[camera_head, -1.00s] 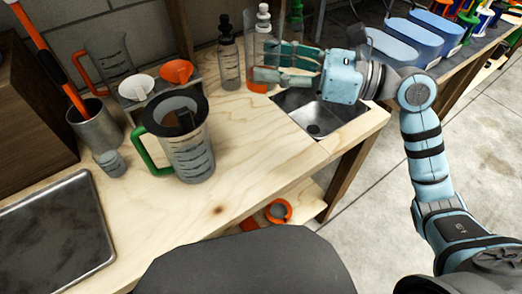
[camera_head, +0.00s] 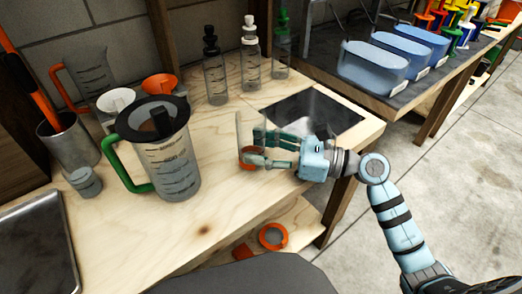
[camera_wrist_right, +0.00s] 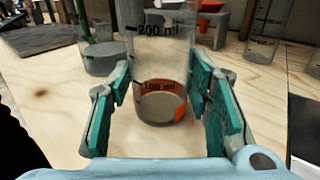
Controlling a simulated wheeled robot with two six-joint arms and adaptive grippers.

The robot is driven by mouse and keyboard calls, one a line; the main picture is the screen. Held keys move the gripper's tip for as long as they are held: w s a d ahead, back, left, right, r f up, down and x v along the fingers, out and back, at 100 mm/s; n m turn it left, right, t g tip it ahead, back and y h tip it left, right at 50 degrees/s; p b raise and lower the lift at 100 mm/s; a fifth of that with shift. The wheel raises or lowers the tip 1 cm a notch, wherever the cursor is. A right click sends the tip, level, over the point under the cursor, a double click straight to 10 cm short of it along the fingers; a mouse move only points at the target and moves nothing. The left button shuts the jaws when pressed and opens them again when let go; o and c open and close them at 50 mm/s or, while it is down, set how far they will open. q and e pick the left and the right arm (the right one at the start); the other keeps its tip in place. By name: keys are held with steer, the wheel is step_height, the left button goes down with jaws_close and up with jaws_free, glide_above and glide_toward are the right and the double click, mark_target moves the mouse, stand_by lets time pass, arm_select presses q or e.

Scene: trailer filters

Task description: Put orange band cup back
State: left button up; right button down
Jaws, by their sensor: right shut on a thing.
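The orange band cup is a clear graduated beaker (camera_wrist_right: 160,65) with an orange band near its base. In the head view the cup (camera_head: 241,130) stands upright at the tips of my right gripper (camera_head: 268,150). In the right wrist view, the teal pads of my right gripper (camera_wrist_right: 165,100) are on either side of the cup and shut on it. The cup is over the middle of the wooden bench (camera_head: 235,205), right of the green-handled jug; I cannot tell whether its base touches the wood. My left gripper is out of view.
The green-handled jug (camera_head: 172,165) stands left of the cup. An orange funnel (camera_head: 160,84) and a small grey jar (camera_head: 85,181) are at left. The bench front is clear.

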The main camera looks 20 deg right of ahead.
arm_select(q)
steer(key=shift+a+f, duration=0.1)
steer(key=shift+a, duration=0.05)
arm_select(e)
steer(key=shift+f, duration=0.1)
arm_select(q)
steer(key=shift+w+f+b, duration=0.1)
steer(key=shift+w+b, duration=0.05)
steer(key=shift+b, duration=0.15)
arm_select(e)
steer(key=shift+f, duration=0.15)
steer(key=c, duration=1.1)
jaws_free()
steer(key=shift+o, duration=1.3)
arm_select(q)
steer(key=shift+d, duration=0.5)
